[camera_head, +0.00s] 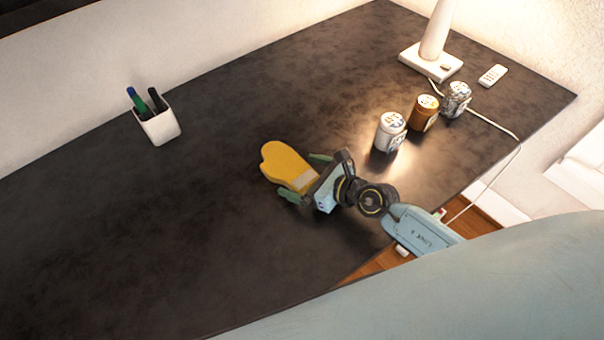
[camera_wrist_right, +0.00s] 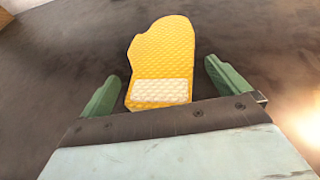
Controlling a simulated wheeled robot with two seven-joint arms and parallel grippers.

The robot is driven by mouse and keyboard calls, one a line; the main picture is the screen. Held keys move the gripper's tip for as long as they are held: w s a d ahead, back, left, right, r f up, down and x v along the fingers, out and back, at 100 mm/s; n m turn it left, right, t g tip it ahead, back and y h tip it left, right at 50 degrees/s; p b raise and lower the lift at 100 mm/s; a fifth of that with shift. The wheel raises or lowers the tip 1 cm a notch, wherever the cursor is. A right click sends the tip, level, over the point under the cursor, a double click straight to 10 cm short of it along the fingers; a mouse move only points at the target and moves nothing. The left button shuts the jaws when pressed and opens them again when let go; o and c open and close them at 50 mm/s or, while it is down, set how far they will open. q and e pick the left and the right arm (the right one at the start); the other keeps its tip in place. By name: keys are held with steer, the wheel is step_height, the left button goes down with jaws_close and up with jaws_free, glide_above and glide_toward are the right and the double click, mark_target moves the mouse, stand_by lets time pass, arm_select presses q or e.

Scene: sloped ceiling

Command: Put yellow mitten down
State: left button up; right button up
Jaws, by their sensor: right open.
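The yellow mitten (camera_head: 285,164) has a pale cuff patch and lies on the dark table (camera_head: 230,240), near its middle. My right gripper (camera_head: 304,175) is at the cuff end of the mitten, its green fingers apart on either side. In the right wrist view the mitten (camera_wrist_right: 162,62) lies ahead of and between the open fingers of the right gripper (camera_wrist_right: 165,85), with a gap on both sides. The cuff's near edge is close to the gripper's palm; I cannot tell whether they touch. My left gripper is not in view.
A white cup with pens (camera_head: 158,125) stands at the back left.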

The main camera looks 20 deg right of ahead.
steer(key=v, duration=1.1)
steer(key=shift+s+p, duration=0.2)
steer(key=shift+p, duration=0.2)
